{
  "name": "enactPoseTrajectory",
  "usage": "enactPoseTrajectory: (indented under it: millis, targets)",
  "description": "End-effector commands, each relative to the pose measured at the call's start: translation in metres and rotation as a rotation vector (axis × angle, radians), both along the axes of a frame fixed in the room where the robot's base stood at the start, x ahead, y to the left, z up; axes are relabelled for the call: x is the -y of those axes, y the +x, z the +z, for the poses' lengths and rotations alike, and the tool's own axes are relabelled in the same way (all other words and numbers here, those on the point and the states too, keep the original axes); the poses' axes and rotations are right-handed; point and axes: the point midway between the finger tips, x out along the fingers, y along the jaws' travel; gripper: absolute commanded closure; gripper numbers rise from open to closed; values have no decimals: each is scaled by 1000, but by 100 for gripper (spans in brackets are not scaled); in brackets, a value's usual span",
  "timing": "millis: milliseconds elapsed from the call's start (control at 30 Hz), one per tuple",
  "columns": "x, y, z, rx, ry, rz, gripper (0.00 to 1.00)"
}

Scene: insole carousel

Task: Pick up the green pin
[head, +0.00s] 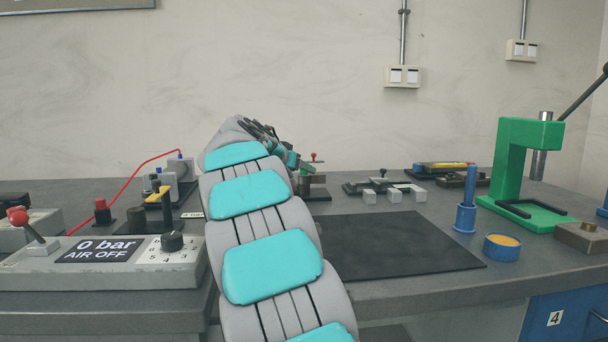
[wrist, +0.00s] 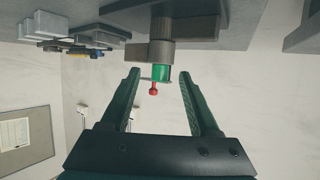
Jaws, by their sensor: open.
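In the wrist view, which is upside down, the green pin (wrist: 161,73) shows as a short green cylinder with a red knob-ended stem. It sits against a grey cylindrical holder. My gripper (wrist: 159,79) is open, with one dark green finger on each side of the pin and a clear gap to both. The pin lines up between the fingertips; how deep it lies between them is hard to tell. In the head view a red knob (head: 313,155) shows just right of my arm's end, above a dark block. My arm hides most of the gripper there.
Grey fixtures with light blocks (head: 395,195) stand right of the holder, behind a black mat (head: 400,243). A green press (head: 522,180), a blue post (head: 466,205) and a blue cup (head: 501,247) stand at right. An air-control panel (head: 110,262) and a red cable lie left.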

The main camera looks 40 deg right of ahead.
Motion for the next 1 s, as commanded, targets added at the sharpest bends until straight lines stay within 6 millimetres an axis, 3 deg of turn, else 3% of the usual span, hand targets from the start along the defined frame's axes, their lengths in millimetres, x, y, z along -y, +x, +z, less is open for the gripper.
enactPoseTrajectory:
  millis: [233,800,1000]
  targets:
    - [4,1,-1,2,-1,0,38]
    - [4,1,0,2,-1,0,100]
    - [4,1,0,2,-1,0,100]
